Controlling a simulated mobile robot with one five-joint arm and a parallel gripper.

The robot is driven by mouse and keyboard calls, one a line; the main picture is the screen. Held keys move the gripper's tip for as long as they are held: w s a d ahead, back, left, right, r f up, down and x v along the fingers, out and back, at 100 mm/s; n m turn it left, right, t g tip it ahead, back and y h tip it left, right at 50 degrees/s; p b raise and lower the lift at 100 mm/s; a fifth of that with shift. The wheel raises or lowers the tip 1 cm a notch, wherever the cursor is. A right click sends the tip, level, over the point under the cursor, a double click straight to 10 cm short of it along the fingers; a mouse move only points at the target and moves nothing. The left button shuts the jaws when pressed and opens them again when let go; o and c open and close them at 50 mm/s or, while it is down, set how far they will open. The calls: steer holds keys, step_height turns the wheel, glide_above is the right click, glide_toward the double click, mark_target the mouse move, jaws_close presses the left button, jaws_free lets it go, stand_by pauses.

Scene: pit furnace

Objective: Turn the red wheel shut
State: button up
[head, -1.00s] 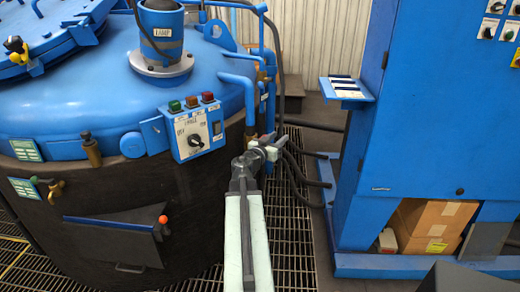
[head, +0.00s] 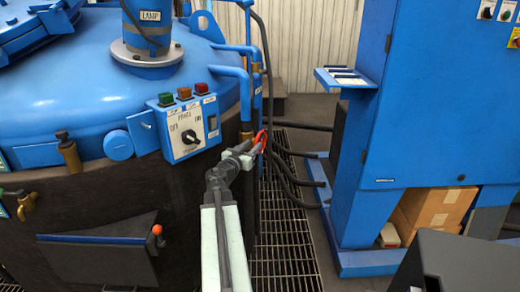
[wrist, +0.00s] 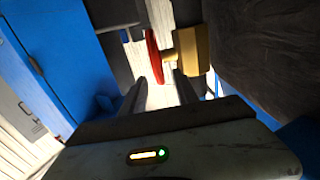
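The red wheel (head: 262,138) shows at the tip of my gripper, beside the blue furnace's right side. In the wrist view the red wheel (wrist: 153,57) is seen nearly edge-on, with a brass valve body (wrist: 188,50) to its right. My gripper (wrist: 160,78) is open, with its two dark fingers apart. The wheel's lower edge appears between the fingertips, nearer the left one; I cannot tell whether it touches. In the head view my gripper (head: 254,148) covers part of the wheel.
A control box (head: 188,128) with a switch and lamps is on the furnace just left of my gripper. Blue pipes (head: 246,90) and dark hoses (head: 290,175) run close by. A blue cabinet (head: 415,110) stands right, with grating (head: 285,240) between.

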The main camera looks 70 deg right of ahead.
steer(key=shift+s+f+b, duration=0.1)
steer(key=shift+f+b, duration=0.25)
steer(key=shift+f, duration=0.35)
steer(key=shift+d, duration=0.15)
steer(key=d, duration=0.7)
steer(key=shift+s+d, duration=0.35)
jaws_close()
